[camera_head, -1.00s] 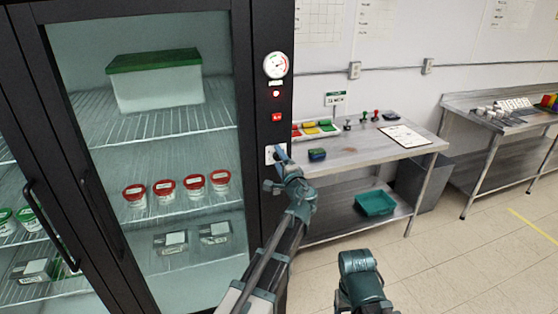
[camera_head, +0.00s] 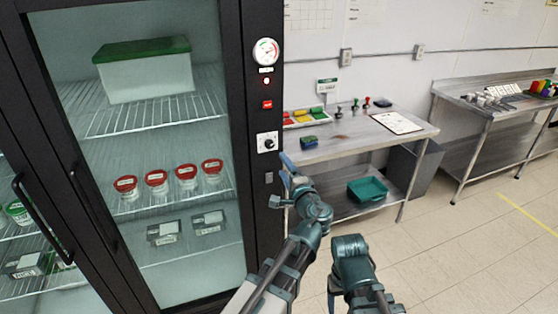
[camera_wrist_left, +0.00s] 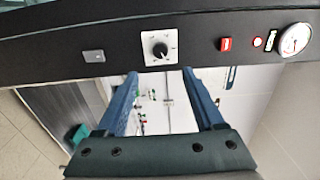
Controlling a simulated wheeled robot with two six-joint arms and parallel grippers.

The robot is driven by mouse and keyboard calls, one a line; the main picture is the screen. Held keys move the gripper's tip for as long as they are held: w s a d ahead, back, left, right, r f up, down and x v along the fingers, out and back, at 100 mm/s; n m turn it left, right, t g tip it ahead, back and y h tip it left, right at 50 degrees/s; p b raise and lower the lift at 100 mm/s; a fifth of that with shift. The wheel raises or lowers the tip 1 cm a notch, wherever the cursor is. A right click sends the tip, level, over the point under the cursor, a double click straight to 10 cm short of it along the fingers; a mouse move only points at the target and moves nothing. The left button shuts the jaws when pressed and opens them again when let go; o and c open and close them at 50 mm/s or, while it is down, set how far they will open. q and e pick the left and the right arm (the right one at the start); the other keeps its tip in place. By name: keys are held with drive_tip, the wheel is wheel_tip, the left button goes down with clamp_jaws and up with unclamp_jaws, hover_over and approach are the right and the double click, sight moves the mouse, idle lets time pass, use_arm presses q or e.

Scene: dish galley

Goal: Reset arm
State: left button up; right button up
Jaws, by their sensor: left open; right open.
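My left gripper (camera_head: 281,182) is in front of the black fridge frame in the head view, below the dial and apart from it. In the left wrist view my left gripper (camera_wrist_left: 160,80) shows two blue fingers spread wide with nothing between them. The dial (camera_head: 267,143) is a black knob on a white plate; it also shows in the left wrist view (camera_wrist_left: 160,48), beyond the fingertips. My right arm shows at the bottom centre of the head view, but its fingers cannot be made out.
The glass-door fridge (camera_head: 252,225) fills the left side, with red-lidded tubs (camera_head: 156,184) inside. A gauge (camera_head: 265,52) and red switch (camera_head: 267,104) sit above the dial. A steel table (camera_head: 355,140) stands behind my arms, with a teal bin (camera_head: 367,190) below. Floor at right is clear.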

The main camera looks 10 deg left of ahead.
use_arm(q)
drive_tip(key=shift+s+d, duration=0.4)
drive_tip(key=shift+s, duration=0.15)
drive_tip(key=s+a+f+n+g+h, duration=0.2)
drive_tip(key=s+a+f+n+g, duration=0.3)
drive_tip(key=f, duration=0.4)
drive_tip(key=s+a+f+n+g+h, duration=0.2)
drive_tip(key=s+a+f+n+g, duration=0.15)
drive_tip(key=s+f+g, duration=0.35)
drive_tip(key=s+d+f+g+h, duration=0.1)
drive_tip(key=s+d+f+h, duration=0.1)
drive_tip(key=s+d, duration=0.4)
drive_tip(key=s+d+f+m+g+h, duration=0.1)
drive_tip(key=s+d+f+g+h, duration=0.1)
drive_tip(key=s+d, duration=0.5)
drive_tip(key=d+f, duration=0.1)
drive_tip(key=d, duration=0.3)
drive_tip(key=shift+d+f+h, duration=0.3)
drive_tip(key=shift+d+f, duration=0.05)
drive_tip(key=shift+f, duration=0.05)
drive_tip(key=shift+c, duration=0.2)
